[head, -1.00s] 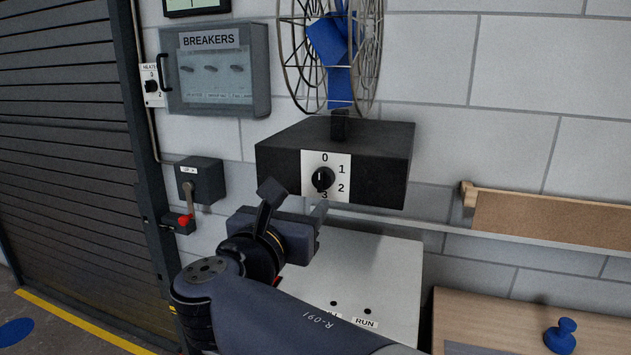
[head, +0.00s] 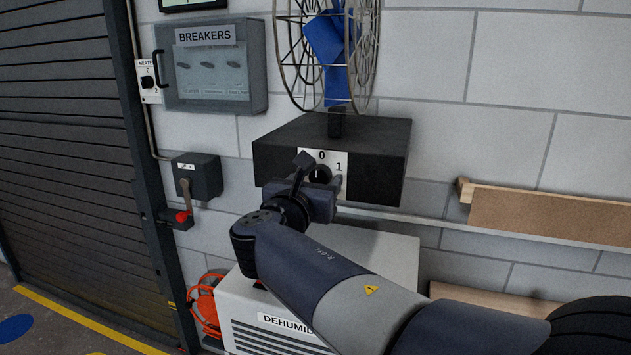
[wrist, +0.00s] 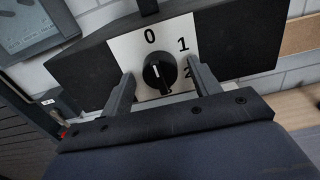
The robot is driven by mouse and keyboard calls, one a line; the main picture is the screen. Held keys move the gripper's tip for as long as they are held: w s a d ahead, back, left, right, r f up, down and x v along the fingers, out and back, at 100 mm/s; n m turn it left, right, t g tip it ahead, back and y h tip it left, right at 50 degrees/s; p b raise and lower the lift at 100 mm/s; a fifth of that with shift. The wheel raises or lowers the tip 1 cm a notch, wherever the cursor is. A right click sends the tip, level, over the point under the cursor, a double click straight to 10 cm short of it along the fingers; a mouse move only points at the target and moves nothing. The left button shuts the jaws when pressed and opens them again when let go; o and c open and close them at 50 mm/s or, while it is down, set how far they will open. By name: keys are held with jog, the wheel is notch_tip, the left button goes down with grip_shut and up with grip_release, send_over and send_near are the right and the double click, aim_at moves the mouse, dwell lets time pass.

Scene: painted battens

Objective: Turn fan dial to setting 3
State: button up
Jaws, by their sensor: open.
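The fan dial (head: 320,174) is a black round knob on a white label plate on the front of the black fan box (head: 380,165). In the wrist view the dial (wrist: 160,72) has a short white mark running roughly up and down. I cannot tell for certain which number it points to. The 0, 1 and part of the 2 show; the 3 is hidden. My gripper (wrist: 161,68) is open, with one finger on each side of the dial and gaps between. In the head view my gripper (head: 320,185) covers the lower plate.
The fan's wire cage (head: 365,55) stands above the box. A breaker panel (head: 212,65), heater dial (head: 148,82) and red-handled lever (head: 185,215) are left. A white dehumidifier (head: 390,255) stands below. A wooden ledge (head: 560,215) is right.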

jog(key=shift+c, duration=0.2)
jog(key=c, duration=1)
jog(key=shift+o, duration=0.2)
